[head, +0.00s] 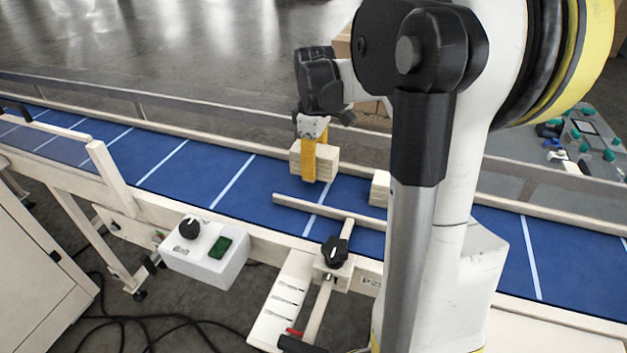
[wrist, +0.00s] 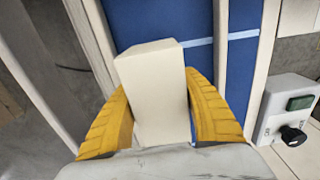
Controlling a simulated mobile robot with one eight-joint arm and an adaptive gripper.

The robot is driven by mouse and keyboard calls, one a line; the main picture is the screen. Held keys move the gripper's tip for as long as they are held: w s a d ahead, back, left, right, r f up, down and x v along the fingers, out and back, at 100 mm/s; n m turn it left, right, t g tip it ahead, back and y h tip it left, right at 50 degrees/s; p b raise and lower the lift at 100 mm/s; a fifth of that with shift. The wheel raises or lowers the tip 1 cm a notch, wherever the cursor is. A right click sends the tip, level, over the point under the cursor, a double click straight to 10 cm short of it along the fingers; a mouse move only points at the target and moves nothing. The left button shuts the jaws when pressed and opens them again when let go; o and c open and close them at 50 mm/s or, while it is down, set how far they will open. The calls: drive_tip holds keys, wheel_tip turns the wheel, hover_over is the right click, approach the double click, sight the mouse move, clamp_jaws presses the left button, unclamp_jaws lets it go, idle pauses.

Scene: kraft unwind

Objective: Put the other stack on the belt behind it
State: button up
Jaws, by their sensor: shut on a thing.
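My gripper (head: 309,176) has yellow fingers and is shut on a cream, layered stack (head: 328,161) over the blue belt (head: 232,182). In the wrist view this held stack (wrist: 152,90) stands between the two yellow fingers (wrist: 165,112), one on each side. I cannot tell whether its underside touches the belt. A second cream stack (head: 379,189) is on the belt to the right of the held one, near the far end of a pale guide bar. My arm hides its right part.
The pale guide bar (head: 300,204) lies slantwise over the belt in front of the stacks, on a bracket with a black knob (head: 334,251). A control box (head: 205,251) hangs at the belt's near side. Rails (head: 215,143) run along the belt. The belt left of the held stack is clear.

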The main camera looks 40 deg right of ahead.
sight(315, 184)
wheel_tip(315, 184, down, 4)
drive_tip(key=shift+f+b, duration=0.1)
drive_tip(key=shift+b, duration=0.75)
drive_tip(key=o, duration=1.3)
